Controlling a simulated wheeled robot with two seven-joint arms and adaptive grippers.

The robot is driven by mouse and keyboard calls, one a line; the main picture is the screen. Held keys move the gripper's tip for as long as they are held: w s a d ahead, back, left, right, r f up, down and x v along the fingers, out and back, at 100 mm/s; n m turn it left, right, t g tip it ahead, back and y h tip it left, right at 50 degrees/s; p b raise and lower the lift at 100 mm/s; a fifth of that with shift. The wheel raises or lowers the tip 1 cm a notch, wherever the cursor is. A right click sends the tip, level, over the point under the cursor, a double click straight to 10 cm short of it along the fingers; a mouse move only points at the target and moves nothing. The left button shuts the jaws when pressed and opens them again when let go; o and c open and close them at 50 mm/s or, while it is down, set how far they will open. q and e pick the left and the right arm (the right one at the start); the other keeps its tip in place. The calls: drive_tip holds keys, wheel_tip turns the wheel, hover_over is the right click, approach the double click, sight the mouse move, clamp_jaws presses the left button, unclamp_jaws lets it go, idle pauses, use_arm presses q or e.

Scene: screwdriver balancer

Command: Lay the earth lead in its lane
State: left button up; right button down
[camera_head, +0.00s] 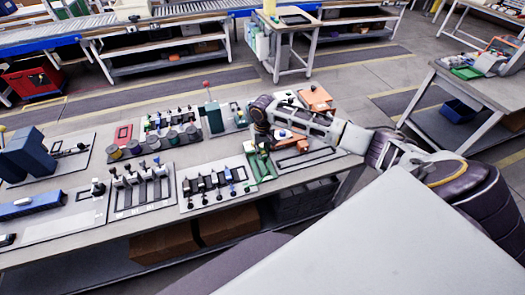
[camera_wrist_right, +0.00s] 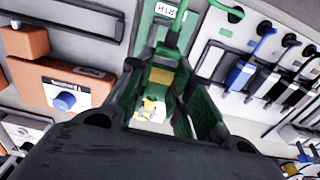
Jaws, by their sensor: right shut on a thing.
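My right gripper (camera_head: 261,138) reaches down over the bench and shows partly in the camera_head view. In the right wrist view its fingers (camera_wrist_right: 168,82) are closed around a green piece with a yellow band, the earth lead (camera_wrist_right: 163,52). A green cord runs from it toward the top edge. A green panel (camera_head: 262,168) lies just below the gripper in the camera_head view. A green label, partly cut off and ending in "RTH" (camera_wrist_right: 167,10), shows in the wrist view. I cannot tell whether the lead touches its lane. My left gripper is out of view.
A board with several blue and black connectors (camera_head: 218,183) lies left of the green panel. An orange block with a blue knob (camera_wrist_right: 62,85) is close by in the wrist view. More fixtures, including a blue-green block (camera_head: 214,117), crowd the bench (camera_head: 120,238).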

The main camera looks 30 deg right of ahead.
sight(263, 168)
drive_tip(key=shift+f+b, duration=0.9)
drive_tip(key=shift+f, duration=0.25)
drive_tip(key=shift+f+b, duration=1)
drive_tip(key=shift+b, duration=0.35)
drive_tip(key=shift+f+p, duration=0.35)
drive_tip(key=shift+f, duration=1.05)
drive_tip(key=shift+f+p, duration=0.3)
drive_tip(key=shift+f, duration=0.3)
drive_tip(key=c, duration=1.2)
unclamp_jaws()
